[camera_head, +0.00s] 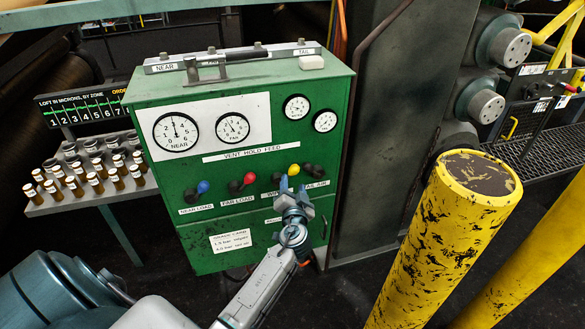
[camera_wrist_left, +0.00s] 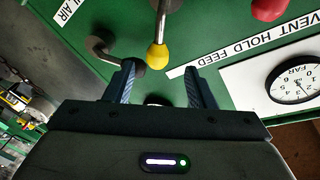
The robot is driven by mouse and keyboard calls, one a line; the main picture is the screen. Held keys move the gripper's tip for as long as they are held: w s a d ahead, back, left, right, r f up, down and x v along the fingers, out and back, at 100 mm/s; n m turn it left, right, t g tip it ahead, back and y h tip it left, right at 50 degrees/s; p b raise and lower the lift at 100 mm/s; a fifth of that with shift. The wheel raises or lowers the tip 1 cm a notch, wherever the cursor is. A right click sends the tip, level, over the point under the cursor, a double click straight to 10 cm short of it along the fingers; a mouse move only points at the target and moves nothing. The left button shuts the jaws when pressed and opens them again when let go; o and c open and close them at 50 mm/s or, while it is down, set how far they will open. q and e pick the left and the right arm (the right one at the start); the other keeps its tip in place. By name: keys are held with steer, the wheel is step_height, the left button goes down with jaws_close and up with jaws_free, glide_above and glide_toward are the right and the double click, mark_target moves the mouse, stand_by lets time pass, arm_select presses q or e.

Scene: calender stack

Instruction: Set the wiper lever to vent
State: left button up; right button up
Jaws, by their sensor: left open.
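The wiper lever ends in a yellow knob (camera_head: 294,169) on the front of the green cabinet (camera_head: 190,220), third in a row of levers. Its label is partly hidden behind my left gripper (camera_head: 292,186). The gripper is open in front of the panel, just below the knob in the head view. In the left wrist view, the yellow knob (camera_wrist_left: 158,56) and its metal stem lie ahead, between the lines of the two fingers (camera_wrist_left: 159,75) and apart from them. Vent markings at the lever are not readable. My right gripper is not in view.
A black-knobbed lever (camera_head: 317,170) stands close right of the yellow one; red (camera_head: 249,179) and blue (camera_head: 203,187) knobs are to its left. In the wrist view the black knob (camera_wrist_left: 134,66) is beside one finger. A yellow post (camera_head: 440,240) stands at right.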

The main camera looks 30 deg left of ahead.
mark_target(294, 174)
arm_select(q)
steer(key=p+x, duration=0.1)
steer(key=x, duration=0.5)
steer(key=shift+w+d+p, duration=0.1)
steer(key=shift+w+p, duration=0.05)
steer(key=shift+p, duration=0.2)
steer(key=shift+w+a+f, duration=0.1)
steer(key=shift+w+a, duration=0.3)
steer(key=shift+w, duration=0.1)
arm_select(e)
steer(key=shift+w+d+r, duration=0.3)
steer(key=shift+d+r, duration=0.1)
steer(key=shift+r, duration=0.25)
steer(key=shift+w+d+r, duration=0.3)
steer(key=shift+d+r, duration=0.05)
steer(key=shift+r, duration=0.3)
arm_select(q)
steer(key=c, duration=0.9)
jaws_close()
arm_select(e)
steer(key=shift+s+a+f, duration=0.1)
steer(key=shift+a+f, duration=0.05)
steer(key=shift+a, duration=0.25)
